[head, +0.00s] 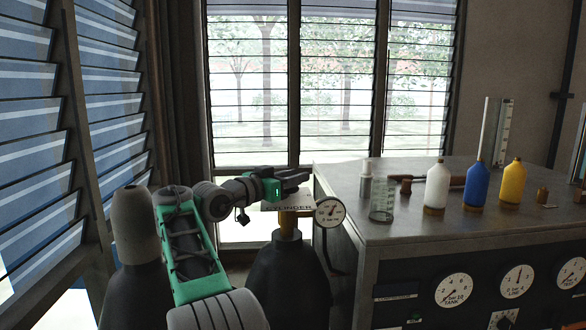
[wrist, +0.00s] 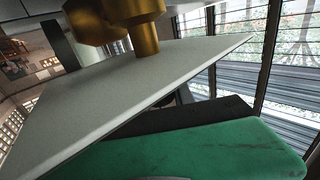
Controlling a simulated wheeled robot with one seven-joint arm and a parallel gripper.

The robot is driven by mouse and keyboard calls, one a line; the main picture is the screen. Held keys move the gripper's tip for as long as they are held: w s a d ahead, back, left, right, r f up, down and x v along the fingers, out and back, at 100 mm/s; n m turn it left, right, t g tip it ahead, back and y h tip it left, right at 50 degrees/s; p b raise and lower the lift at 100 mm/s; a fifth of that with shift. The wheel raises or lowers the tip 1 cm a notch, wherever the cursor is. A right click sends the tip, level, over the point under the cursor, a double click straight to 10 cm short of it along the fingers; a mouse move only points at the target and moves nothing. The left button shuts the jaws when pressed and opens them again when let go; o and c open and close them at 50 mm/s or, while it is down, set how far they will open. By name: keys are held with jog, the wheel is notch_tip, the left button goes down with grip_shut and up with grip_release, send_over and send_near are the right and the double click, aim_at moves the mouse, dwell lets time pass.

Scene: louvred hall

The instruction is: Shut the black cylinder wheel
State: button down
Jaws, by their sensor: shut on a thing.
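The black cylinder (head: 287,285) stands upright in front of the bench. In the wrist view, brass valve parts (wrist: 145,38) and the pale plate (wrist: 120,85) lie close in front of the green gripper body (wrist: 190,150).
A second dark cylinder with a grey cap (head: 129,215) stands at the left. The metal bench (head: 350,180) at the right holds a glass beaker (head: 382,200) and white, blue and yellow bottles (head: 437,186). Louvred windows (head: 330,80) stand behind and left.

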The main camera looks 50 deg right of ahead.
jog(key=shift+r, duration=0.1)
dwell(0.4)
jog(key=c, duration=1.1)
grip_release()
jog(key=shift+o, duration=0.2)
jog(key=shift+d, duration=0.1)
